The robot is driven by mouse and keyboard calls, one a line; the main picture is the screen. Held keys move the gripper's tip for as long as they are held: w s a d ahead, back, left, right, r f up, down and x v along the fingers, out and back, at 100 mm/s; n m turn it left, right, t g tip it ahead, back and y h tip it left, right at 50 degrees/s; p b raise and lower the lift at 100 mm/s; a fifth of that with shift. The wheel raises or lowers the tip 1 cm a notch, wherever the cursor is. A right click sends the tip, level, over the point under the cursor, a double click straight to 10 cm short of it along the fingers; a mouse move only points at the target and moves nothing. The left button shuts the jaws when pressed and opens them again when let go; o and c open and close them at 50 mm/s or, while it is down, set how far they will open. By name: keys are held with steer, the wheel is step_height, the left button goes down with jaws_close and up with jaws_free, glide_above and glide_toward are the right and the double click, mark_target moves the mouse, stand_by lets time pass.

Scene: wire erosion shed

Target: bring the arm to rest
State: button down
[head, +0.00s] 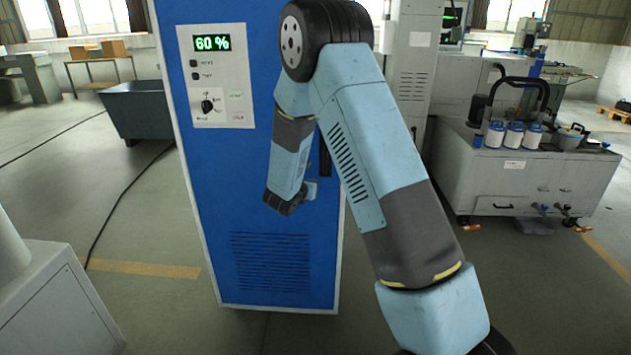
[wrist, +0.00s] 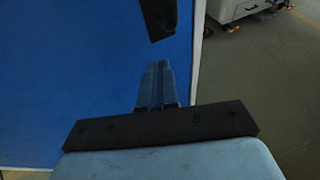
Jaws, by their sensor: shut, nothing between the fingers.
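My gripper (wrist: 158,68) shows in the wrist view with its two fingers together and nothing between them. It points toward the blue front of a tall cabinet (wrist: 60,70). A black bar (wrist: 163,20), which looks like the cabinet's handle, is just beyond the fingertips, with a gap visible in the picture. In the head view my arm rises from the lower right, bends at the top, and hangs down before the blue cabinet (head: 215,170). The gripper is small and partly hidden there by my wrist. The black bar (head: 325,155) is partly covered by my arm.
The cabinet's panel (head: 215,75) has a knob and a display reading 60 %. A grey bench (head: 520,180) with white bottles stands at right. A dark blue bin (head: 138,110) and a cable are at left. A grey box (head: 60,300) is at near left. Floor between is open.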

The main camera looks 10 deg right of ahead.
steer(key=s+a+r, duration=0.2)
steer(key=s, duration=0.5)
steer(key=s+d+r+m+g+h, duration=0.1)
steer(key=s+d+r+m+g, duration=0.3)
steer(key=s+d+r+m, duration=0.35)
steer(key=s+d+r+m+g, duration=0.4)
steer(key=s+d+r+m, duration=0.1)
steer(key=s+r+m, duration=0.5)
steer(key=s+a+r+m+y, duration=0.2)
steer(key=s+m+y, duration=0.1)
steer(key=s, duration=0.3)
steer(key=s+a+r+m+t+y, duration=0.1)
steer(key=s+a+r+m+y, duration=0.1)
steer(key=s, duration=0.5)
steer(key=s+a+r+m+t+y, duration=0.1)
steer(key=s+a+r+m+y, duration=0.1)
steer(key=s+m, duration=0.4)
steer(key=shift+s+a+r+y, duration=0.15)
steer(key=shift+s+a+y, duration=0.45)
steer(key=shift+y, duration=0.6)
steer(key=shift+s+d, duration=0.1)
steer(key=shift+d, duration=0.05)
